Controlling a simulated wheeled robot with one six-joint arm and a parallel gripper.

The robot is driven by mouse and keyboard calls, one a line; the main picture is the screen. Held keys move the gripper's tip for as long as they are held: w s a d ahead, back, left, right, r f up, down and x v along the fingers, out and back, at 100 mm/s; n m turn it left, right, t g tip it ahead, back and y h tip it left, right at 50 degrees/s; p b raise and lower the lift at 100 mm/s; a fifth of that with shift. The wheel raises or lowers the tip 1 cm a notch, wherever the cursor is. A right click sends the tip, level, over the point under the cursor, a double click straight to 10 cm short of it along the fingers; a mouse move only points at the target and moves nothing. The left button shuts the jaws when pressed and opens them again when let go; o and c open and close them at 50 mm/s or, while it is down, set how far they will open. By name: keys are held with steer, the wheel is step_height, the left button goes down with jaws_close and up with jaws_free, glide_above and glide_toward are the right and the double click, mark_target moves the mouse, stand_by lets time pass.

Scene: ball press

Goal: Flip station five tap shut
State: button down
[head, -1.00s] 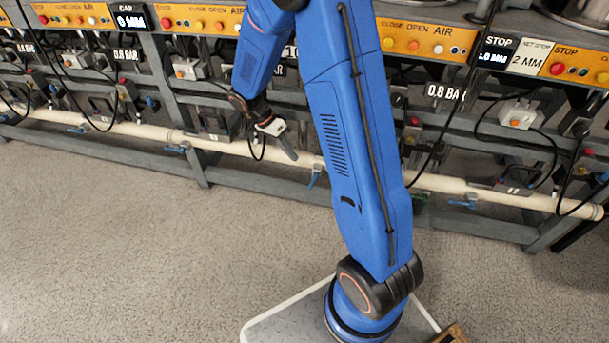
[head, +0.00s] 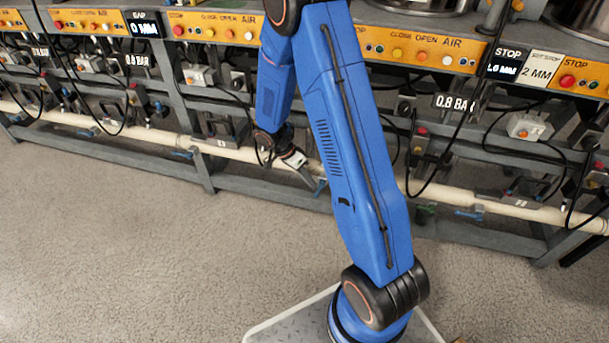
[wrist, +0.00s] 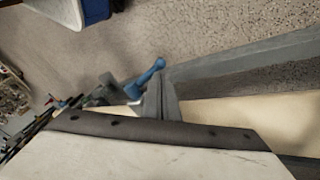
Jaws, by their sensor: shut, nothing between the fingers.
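A blue tap handle (head: 320,187) sits on the cream pipe low on the rack, right beside my gripper (head: 308,182) in the head view. In the wrist view the blue handle (wrist: 148,78) points up and to the right, just left of my fingertips (wrist: 161,92). My gripper is shut and empty, and its fingers are close to the handle. I cannot tell whether they touch it. My arm hides part of the pipe and rack behind it. I cannot read a station number at this tap.
The cream pipe (head: 440,191) runs along the grey rack, with other blue taps (head: 181,154) and (head: 470,214) to each side. Black cables (head: 488,120) hang in front. A grey rail (wrist: 240,64) runs near the fingers. The floor (head: 130,250) in front is clear.

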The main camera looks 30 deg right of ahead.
steer(key=shift+s+d+f, duration=0.15)
steer(key=shift+f, duration=0.25)
steer(key=shift+s+d+f, duration=0.2)
steer(key=shift+d+f, duration=0.05)
steer(key=shift+f, duration=0.3)
steer(key=shift+r, duration=0.1)
